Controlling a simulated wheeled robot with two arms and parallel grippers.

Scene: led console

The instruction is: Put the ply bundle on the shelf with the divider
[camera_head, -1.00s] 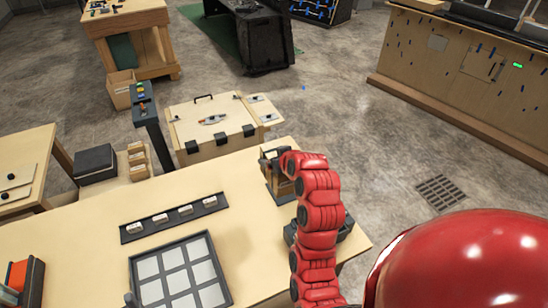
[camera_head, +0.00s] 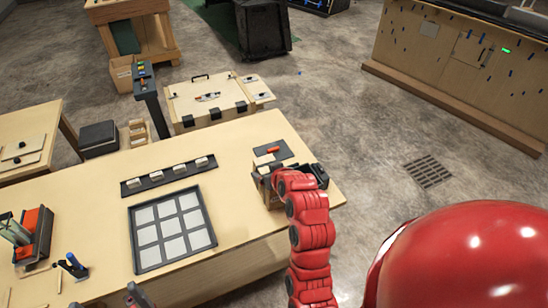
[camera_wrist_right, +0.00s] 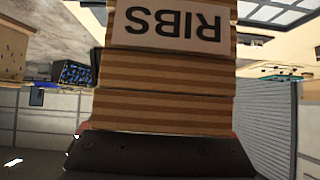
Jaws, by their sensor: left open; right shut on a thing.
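My right gripper (camera_head: 272,174), at the end of the red arm, is shut on the ply bundle. In the right wrist view the bundle (camera_wrist_right: 170,75) is a block of striped wooden layers with a white label reading "RIBS" upside down. A dark gripper part (camera_wrist_right: 155,152) lies against its lower edge. In the head view the bundle (camera_head: 262,188) shows only partly, over the right part of the workbench; the arm hides the rest. My left gripper (camera_head: 105,279) seems to be the dark, spread fingers at the lower left, open and empty. I cannot make out a shelf with a divider.
The workbench (camera_head: 240,225) bears a gridded tray (camera_head: 135,248), a dark strip with several pale blocks (camera_head: 170,177), and a dark mat with an orange-handled tool (camera_head: 268,150). Clear floor lies to the right.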

